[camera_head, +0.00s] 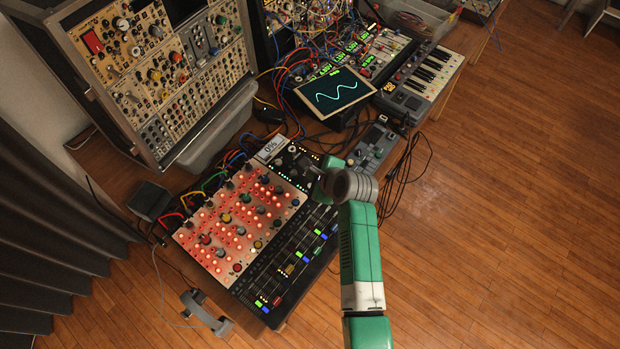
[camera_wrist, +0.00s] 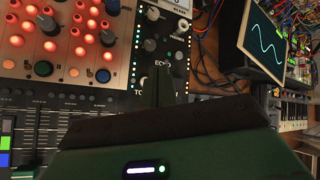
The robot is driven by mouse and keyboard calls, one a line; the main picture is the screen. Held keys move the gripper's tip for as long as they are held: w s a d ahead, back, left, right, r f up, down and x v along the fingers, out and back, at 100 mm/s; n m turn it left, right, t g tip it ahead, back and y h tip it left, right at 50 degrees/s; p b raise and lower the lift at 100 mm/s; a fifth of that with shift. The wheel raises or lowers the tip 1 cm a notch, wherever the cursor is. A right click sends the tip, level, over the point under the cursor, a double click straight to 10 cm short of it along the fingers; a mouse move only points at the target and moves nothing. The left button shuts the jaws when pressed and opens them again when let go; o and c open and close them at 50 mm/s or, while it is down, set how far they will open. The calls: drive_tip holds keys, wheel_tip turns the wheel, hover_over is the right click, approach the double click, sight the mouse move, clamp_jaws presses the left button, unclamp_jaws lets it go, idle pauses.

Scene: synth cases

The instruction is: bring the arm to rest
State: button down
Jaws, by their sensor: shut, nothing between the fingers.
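My green and white arm reaches in from the bottom of the head view, over the right side of the mixer panel. My gripper (camera_head: 319,189) is at its far end, small and dark, just left of the grey wrist joint. In the wrist view the dark fingers of my gripper (camera_wrist: 164,72) are together with nothing between them. They point at a black module with knobs and small green lights (camera_wrist: 150,45). I cannot tell the exact gap between fingertips and module.
The mixer panel with red-lit knobs (camera_head: 240,225) lies below and left of my gripper. A tilted screen with a green wave (camera_head: 335,92), a small keyboard (camera_head: 435,72), loose cables (camera_head: 405,165) and a tall synth case (camera_head: 150,70) stand around. The wooden floor (camera_head: 510,200) at right is clear.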

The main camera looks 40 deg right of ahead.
wheel_tip(320, 180, up, 2)
drive_tip(key=shift+r+p, duration=0.25)
drive_tip(key=shift+p, duration=0.6)
drive_tip(key=w+a+r+n+t+h, duration=0.15)
drive_tip(key=a+r+n, duration=0.35)
drive_tip(key=r, duration=0.6)
drive_tip(key=w+a+r+n+t, duration=0.3)
drive_tip(key=a+r+n, duration=0.2)
drive_tip(key=r, duration=0.7)
drive_tip(key=w+a+r+n+t, duration=0.3)
drive_tip(key=a+r+n, duration=0.2)
drive_tip(key=r, duration=0.6)
drive_tip(key=s+a+r+n+t+y, duration=0.1)
drive_tip(key=s+a+r+n+t, duration=0.2)
drive_tip(key=s+a+r+n, duration=0.45)
drive_tip(key=s+a+r+n+t+y, duration=0.1)
drive_tip(key=s+a+r+n+t, duration=0.25)
drive_tip(key=r, duration=0.65)
drive_tip(key=s+a+r+n+t+y, duration=0.1)
drive_tip(key=s+a+r+n+t, duration=0.15)
drive_tip(key=s+a+r, duration=0.55)
wheel_tip(320, 180, up, 24)
drive_tip(key=w+p, duration=0.1)
drive_tip(key=p, duration=2.2)
drive_tip(key=shift+a+r, duration=0.15)
drive_tip(key=shift+r, duration=0.05)
